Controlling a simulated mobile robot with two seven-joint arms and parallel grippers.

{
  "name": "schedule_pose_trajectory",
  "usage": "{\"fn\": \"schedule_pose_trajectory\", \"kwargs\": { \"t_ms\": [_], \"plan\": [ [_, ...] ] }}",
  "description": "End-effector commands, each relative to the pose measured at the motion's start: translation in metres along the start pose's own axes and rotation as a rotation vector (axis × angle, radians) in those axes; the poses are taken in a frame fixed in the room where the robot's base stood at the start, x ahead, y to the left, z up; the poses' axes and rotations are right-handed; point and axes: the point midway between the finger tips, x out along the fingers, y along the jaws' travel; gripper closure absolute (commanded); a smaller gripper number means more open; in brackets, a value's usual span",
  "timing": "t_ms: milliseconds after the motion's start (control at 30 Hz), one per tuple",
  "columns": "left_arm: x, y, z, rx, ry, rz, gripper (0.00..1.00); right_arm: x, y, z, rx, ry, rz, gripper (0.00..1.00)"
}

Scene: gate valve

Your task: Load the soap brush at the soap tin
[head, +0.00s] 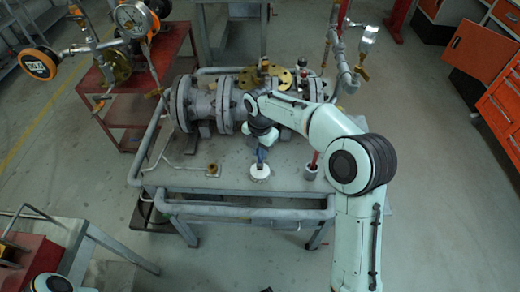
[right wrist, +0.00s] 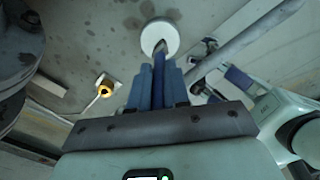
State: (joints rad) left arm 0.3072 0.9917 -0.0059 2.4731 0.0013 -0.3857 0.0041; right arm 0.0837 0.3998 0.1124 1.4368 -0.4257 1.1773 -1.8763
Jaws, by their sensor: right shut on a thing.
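The soap tin (head: 260,173) is a round white tin on the grey table, near its front edge. It also shows in the right wrist view (right wrist: 160,30), just beyond my fingertips. My right gripper (head: 262,153) is above the tin, pointing down. In the right wrist view my right gripper (right wrist: 156,82) is shut on the blue handle of the soap brush (right wrist: 158,66). The brush's dark tip overlaps the tin's near edge in that view; I cannot tell whether it touches the tin. My left gripper is not in view.
A flanged gate valve (head: 227,102) lies behind the tin. A grey cup (head: 310,172) with a red rod stands to the right, and a small brass fitting (head: 212,169) lies to the left. A grey rail (head: 240,212) runs along the table front.

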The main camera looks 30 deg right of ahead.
Motion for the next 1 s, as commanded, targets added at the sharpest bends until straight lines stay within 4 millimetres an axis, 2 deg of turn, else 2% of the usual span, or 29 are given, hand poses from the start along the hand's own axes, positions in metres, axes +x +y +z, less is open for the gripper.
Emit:
{"fn": "schedule_pose_trajectory", "kwargs": {
  "t_ms": [1000],
  "plan": [
    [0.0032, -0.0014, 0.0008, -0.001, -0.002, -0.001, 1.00, 0.0084, -0.0001, 0.0001, 0.000, 0.000, -0.001, 1.00]
  ]
}}
